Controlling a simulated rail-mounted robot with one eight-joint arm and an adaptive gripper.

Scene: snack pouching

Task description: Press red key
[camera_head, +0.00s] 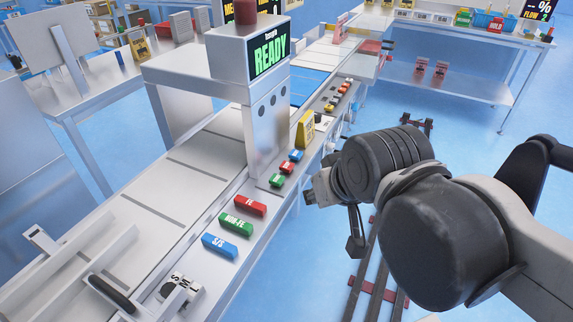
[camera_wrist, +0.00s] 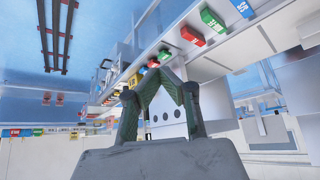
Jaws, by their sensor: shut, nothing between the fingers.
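A small red key (camera_head: 287,167) sits between a green key (camera_head: 276,180) and a blue key (camera_head: 296,155) on the ledge at the foot of the grey READY tower (camera_head: 268,125). The red key also shows in the wrist view (camera_wrist: 153,63), up and left of my fingertips. My gripper (camera_wrist: 172,78) is shut and empty, its dark fingers meeting at the tips. In the head view my wrist is right of the keys, apart from them, over the floor side of the ledge. My arm partly hides the gripper there.
Red FE (camera_head: 250,205), green NON-FE (camera_head: 236,224) and blue S/S (camera_head: 220,246) blocks lie nearer on the ledge. A yellow sign (camera_head: 305,130) stands beyond the keys. Several more coloured buttons (camera_head: 338,95) line the farther machine. Open blue floor and rails lie to the right.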

